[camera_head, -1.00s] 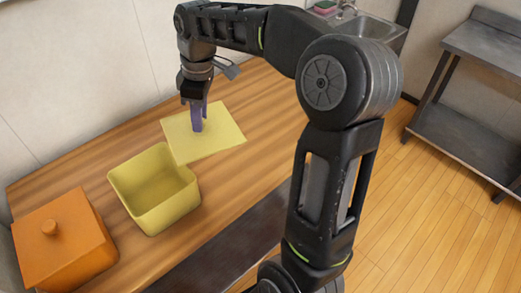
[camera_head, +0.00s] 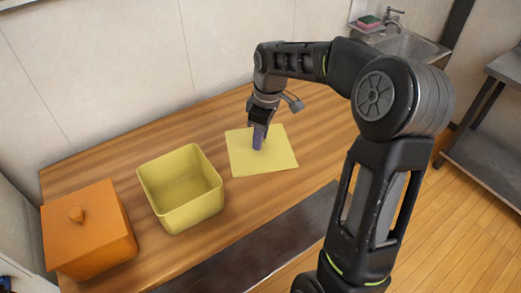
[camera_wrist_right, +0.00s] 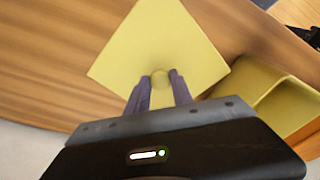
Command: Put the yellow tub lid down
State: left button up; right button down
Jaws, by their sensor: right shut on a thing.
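The yellow tub lid (camera_head: 276,158) is a flat square at the middle of the wooden table, close to or on its surface. My right gripper (camera_head: 258,138) points down over the lid's middle and is shut on its knob, which shows between the purple fingers in the right wrist view (camera_wrist_right: 160,78). The yellow tub (camera_head: 180,190) stands open and empty to the left of the lid, a small gap apart. Whether the lid touches the table fully is hard to tell. My left gripper is not in view.
An orange lidded box (camera_head: 88,230) stands at the table's left end. The wooden table (camera_head: 315,125) is clear to the right of the lid and behind the tub. A sink (camera_head: 410,45) and a metal shelf (camera_head: 490,150) are farther right.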

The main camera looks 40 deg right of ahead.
jog(key=shift+f, duration=0.65)
jog(key=shift+f, duration=1.85)
jog(key=shift+f, duration=0.15)
jog(key=c, duration=1.1)
grip_release()
